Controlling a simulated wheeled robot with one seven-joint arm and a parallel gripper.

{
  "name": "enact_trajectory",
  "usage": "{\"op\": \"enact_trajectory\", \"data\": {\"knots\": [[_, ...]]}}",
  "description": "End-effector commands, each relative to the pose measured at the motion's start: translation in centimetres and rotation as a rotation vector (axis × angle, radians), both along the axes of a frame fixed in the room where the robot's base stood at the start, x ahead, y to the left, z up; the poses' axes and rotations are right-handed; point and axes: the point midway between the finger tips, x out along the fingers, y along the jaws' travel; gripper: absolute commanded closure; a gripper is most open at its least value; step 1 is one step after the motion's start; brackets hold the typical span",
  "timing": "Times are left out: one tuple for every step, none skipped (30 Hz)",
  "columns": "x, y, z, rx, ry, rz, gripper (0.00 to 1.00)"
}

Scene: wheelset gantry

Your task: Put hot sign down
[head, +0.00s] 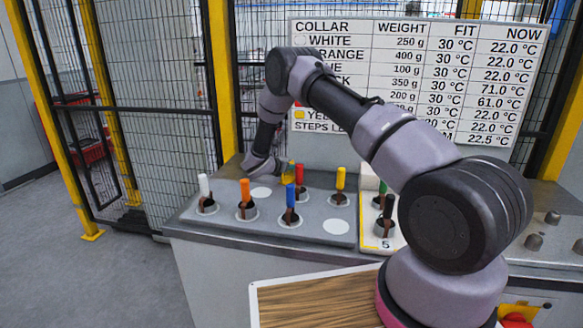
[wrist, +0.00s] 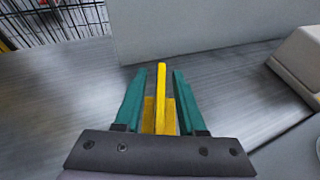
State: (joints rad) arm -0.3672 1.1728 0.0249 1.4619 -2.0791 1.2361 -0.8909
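The hot sign (wrist: 160,100) is a thin yellow upright plate with a wider yellow foot, seen nearly edge-on in the wrist view. It is on or just above the grey metal counter (wrist: 60,85). My gripper (wrist: 162,75) has its green fingers on either side of the sign, with a visible gap on both sides, so it is open around it. In the head view a small yellow piece (head: 289,173) shows beside my gripper, behind the peg tray; my wrist partly hides it. Whether the sign's foot touches the counter is hard to tell.
A grey tray (head: 262,225) holds collars with white, orange, blue, red and yellow handles. Green and black handles stand on a yellow-edged plate (head: 370,243) at right. A temperature board (head: 440,75) hangs behind, partly covered by my arm. A beige block (wrist: 300,60) is at right in the wrist view.

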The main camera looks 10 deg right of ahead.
Motion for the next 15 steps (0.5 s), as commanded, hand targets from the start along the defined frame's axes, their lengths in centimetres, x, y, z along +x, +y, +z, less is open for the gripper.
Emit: {"op": "enact_trajectory", "data": {"knots": [[0.0,0.0,0.3,0.001,-0.001,0.0,0.6],[-0.1,0.2,0.3,0.0,0.0,0.001,0.6],[-0.4,0.5,0.5,0.0,0.0,0.002,0.6],[-0.6,0.8,0.6,0.0,0.0,0.003,0.6],[-0.9,1.2,0.9,0.0,0.0,0.004,0.6],[-1.4,1.7,1.2,0.0,0.0,0.004,0.6],[-1.8,2.0,1.4,0.0,-0.001,0.004,0.6],[-2.2,2.5,1.7,0.0,-0.001,0.005,0.6],[-2.8,3.1,2.0,0.0,-0.001,0.005,0.6],[-3.3,3.6,2.3,0.001,-0.002,0.005,0.6],[-3.7,4.0,2.5,0.0,-0.001,0.005,0.6],[-4.3,4.5,2.8,0.0,-0.001,0.004,0.6],[-4.7,5.0,3.1,0.0,-0.002,0.004,0.6],[-5.1,5.3,3.4,0.0,-0.002,0.003,0.6],[-5.6,5.8,3.6,0.0,-0.001,0.004,0.6]]}}
